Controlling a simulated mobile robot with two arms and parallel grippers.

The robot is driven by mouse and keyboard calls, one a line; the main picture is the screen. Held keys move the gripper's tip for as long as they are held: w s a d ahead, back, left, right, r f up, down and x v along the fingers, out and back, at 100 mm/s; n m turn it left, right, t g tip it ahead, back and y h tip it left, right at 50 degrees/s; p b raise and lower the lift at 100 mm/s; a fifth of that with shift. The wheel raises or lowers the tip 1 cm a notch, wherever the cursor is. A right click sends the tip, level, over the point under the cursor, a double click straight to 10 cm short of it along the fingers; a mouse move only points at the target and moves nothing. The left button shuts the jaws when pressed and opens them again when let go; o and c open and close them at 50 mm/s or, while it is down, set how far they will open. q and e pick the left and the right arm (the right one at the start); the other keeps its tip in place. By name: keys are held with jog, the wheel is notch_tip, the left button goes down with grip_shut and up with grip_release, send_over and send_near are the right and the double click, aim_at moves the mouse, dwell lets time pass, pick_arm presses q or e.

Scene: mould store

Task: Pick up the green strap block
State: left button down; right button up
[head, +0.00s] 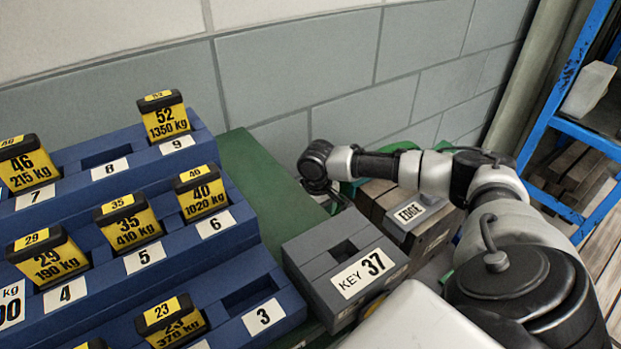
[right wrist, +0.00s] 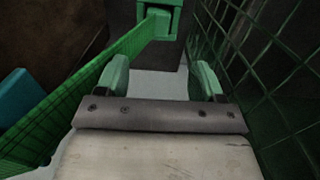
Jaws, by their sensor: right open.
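In the right wrist view a small green block (right wrist: 160,22) with a dark recess shows at the top, ahead of my right gripper (right wrist: 161,78). A long green band (right wrist: 100,82) runs from beside it down to the lower left. My gripper's two pale green fingers are apart, with nothing seen between them. The block lies beyond the fingertips, and I cannot tell the gap. In the head view my right arm crosses in front of some green parts (head: 350,188), which I cannot identify. The right gripper is hidden there. My left gripper is out of view.
A blue stepped rack (head: 120,268) with yellow weight tags fills the left. A blue shelf frame (head: 560,90) stands right. Green mesh (right wrist: 275,75) is close on the wrist view's right.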

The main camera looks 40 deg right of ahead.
jog(key=f, duration=0.3)
jog(key=shift+s+f, duration=0.3)
jog(key=shift+f, duration=0.1)
jog(key=shift+f+b, duration=0.4)
jog(key=shift+f, duration=0.25)
notch_tip(320, 180, down, 4)
jog(key=shift+s+d+r+b, duration=0.15)
jog(key=shift+r+b, duration=0.05)
jog(key=shift+b, duration=0.15)
jog(key=shift+f, duration=0.4)
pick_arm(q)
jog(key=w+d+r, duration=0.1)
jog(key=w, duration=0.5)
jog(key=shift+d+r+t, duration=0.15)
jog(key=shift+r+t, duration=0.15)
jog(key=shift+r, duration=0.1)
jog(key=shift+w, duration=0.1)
pick_arm(e)
jog(key=shift+r, duration=0.1)
jog(key=c, duration=1)
